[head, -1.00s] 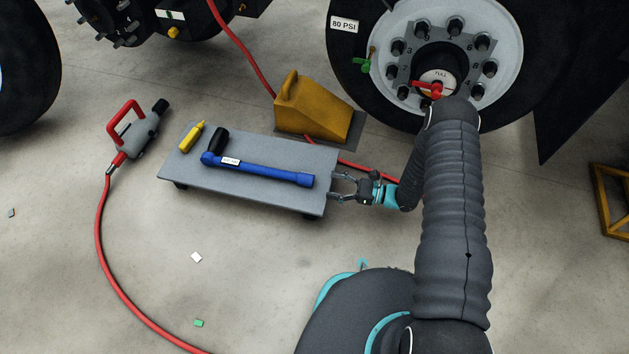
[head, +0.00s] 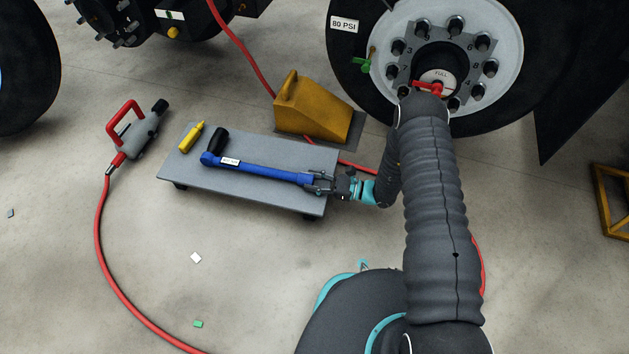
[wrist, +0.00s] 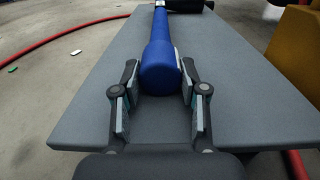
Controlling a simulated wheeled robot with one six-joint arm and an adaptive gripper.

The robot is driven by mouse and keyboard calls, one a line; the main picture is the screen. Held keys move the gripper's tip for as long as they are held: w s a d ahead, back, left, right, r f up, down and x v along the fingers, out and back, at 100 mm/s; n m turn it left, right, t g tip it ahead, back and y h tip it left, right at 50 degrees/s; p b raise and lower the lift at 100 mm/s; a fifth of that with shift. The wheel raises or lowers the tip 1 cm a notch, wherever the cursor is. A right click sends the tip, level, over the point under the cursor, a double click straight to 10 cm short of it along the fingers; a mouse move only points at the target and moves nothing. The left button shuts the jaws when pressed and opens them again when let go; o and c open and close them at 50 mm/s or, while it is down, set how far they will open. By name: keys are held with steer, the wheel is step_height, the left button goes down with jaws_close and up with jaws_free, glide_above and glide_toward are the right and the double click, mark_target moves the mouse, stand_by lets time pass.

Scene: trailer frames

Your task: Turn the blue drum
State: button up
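I see no separate blue drum. In the wrist view the round blue end (wrist: 160,68) sits between the open fingers. The right finger is close to or touching it; a gap shows at the left finger.
A yellow tube (head: 191,137) lies on the platform's far left. A yellow wheel chock (head: 315,113) stands behind it. A red-handled tool (head: 130,128) with a red hose lies left on the floor. A large wheel (head: 345,60) is behind my arm. The front-left floor is mostly clear.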

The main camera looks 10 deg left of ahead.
steer(key=shift+c, duration=1.4)
steer(key=shift+m+b, duration=0.35)
steer(key=shift+m, duration=0.45)
steer(key=o, duration=1.1)
steer(key=shift+o, duration=0.2)
steer(key=d, duration=1.2)
steer(key=shift+w, duration=0.1)
